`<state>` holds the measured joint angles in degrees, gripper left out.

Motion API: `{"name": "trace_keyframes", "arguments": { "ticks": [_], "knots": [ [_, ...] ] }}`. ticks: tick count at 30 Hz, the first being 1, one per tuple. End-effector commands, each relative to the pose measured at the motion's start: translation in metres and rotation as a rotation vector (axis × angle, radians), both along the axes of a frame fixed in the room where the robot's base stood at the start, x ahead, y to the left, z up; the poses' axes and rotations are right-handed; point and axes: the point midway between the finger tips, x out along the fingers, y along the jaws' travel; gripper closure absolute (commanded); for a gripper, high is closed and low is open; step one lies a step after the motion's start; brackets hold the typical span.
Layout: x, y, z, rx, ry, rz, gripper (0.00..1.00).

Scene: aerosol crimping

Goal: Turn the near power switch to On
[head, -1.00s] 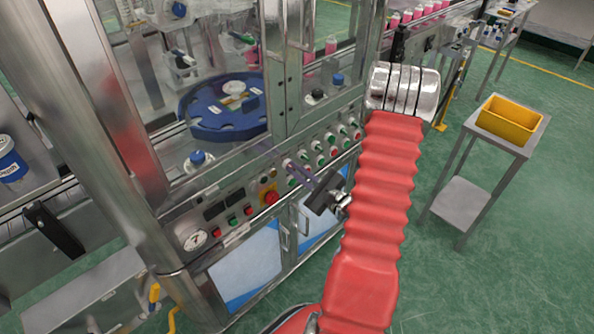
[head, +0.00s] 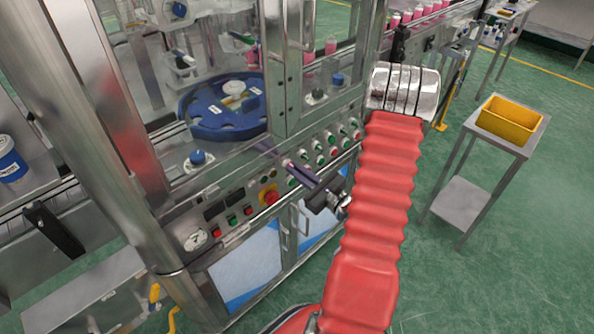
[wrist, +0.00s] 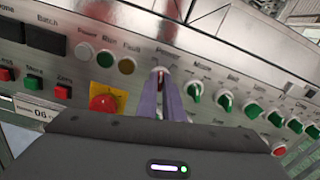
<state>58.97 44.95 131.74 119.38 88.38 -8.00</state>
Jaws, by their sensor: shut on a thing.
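The near power switch (wrist: 159,72) sits under the "Power" label on the steel control panel (wrist: 135,50), at the left end of a row of knobs. In the wrist view the two purple fingers of my gripper (wrist: 161,78) are close together with their tips around it. My gripper is shut on the switch, and the fingers hide most of it, so I cannot tell its setting. In the head view my gripper (head: 286,163) reaches left from the arm to the panel, and its fingers hide the switch there.
Green knobs (wrist: 195,93) run to the right of the switch. A red emergency button (wrist: 103,103) on a yellow plate is close at lower left. Glass doors (head: 215,90) stand above the panel. Open green floor (head: 500,285) lies to the right.

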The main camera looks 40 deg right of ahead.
Motion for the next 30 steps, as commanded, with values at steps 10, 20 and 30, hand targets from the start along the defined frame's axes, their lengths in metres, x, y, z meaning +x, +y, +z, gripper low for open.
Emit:
{"name": "trace_keyframes", "arguments": {
  "ticks": [10, 20, 30],
  "knots": [
    [-0.0003, -0.0003, -0.0006, 0.327, 0.010, 0.001, 1.00],
    [-0.0004, -0.0013, -0.0009, 0.595, 0.019, -0.001, 1.00],
    [-0.0004, -0.0020, -0.0010, 0.719, 0.022, -0.002, 1.00]
  ]
}}
